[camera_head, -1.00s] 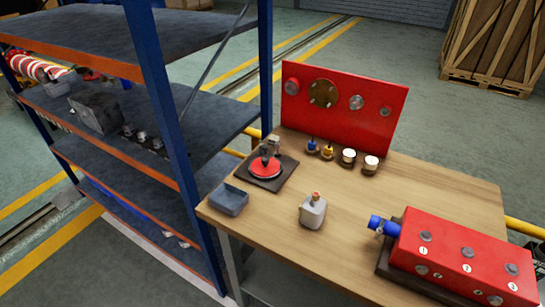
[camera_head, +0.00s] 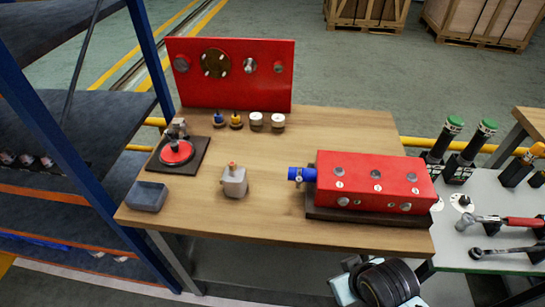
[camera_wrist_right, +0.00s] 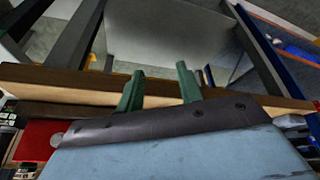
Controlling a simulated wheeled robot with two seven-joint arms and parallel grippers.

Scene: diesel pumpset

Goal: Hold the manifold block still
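The manifold block appears to be the long red block (camera_head: 372,176) with round grey plugs. It rests on a dark base plate (camera_head: 365,218) at the right of the wooden table. A blue fitting (camera_head: 301,174) sticks out of its left end. In the right wrist view, the green fingers of my right gripper (camera_wrist_right: 160,88) stand apart with nothing between them; the table edge lies beyond. A red surface (camera_wrist_right: 32,143), perhaps the block, shows at lower left there. In the head view only part of my right arm shows at the bottom, below the table front. My left gripper is not in view.
The wooden table (camera_head: 205,205) also bears a red upright panel (camera_head: 270,85), a grey tray (camera_head: 147,196), a grey bottle-like part (camera_head: 234,182) and small fittings. A shelf rack (camera_head: 85,125) stands at left. A tool bench (camera_head: 470,235) stands at right.

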